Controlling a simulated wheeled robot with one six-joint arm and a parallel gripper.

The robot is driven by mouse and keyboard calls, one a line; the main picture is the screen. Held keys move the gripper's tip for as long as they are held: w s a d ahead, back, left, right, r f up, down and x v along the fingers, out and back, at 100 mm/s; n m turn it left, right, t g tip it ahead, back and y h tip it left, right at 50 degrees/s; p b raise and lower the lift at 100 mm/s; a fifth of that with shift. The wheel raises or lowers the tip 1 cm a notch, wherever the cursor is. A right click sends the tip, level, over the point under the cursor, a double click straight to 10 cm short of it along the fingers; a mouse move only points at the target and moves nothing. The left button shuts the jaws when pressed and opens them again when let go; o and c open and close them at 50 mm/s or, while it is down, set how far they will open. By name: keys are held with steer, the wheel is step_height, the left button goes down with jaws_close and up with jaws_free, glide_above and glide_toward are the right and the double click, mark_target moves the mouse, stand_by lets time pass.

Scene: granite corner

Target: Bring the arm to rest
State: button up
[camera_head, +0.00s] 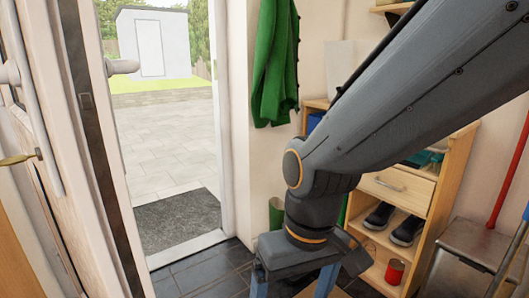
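My arm (400,105) reaches in from the upper right and bends down at its wrist. My gripper (292,286) points down at the bottom centre of the head view. Its two blue-grey fingers stand well apart, with dark floor tiles showing between them and no held object in sight. The fingertips are cut off by the bottom edge of the picture.
An open door (45,130) with a handle is at the left. A doormat (178,220) lies in the doorway. A green coat (275,65) hangs on the wall. A wooden shoe cabinet (447,185) stands behind my arm.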

steer(key=s+d+r+m+p, duration=0.1)
steer(key=d+r+m+p, duration=0.1)
steer(key=d+r+p, duration=0.5)
steer(key=s+d+r+m+h+p, duration=0.1)
steer(key=d+r+m+p, duration=0.1)
steer(key=d+r+p, duration=0.5)
steer(key=shift+d+r+p, duration=0.4)
steer(key=shift+r+p, duration=2.1)
steer(key=shift+p, duration=2.25)
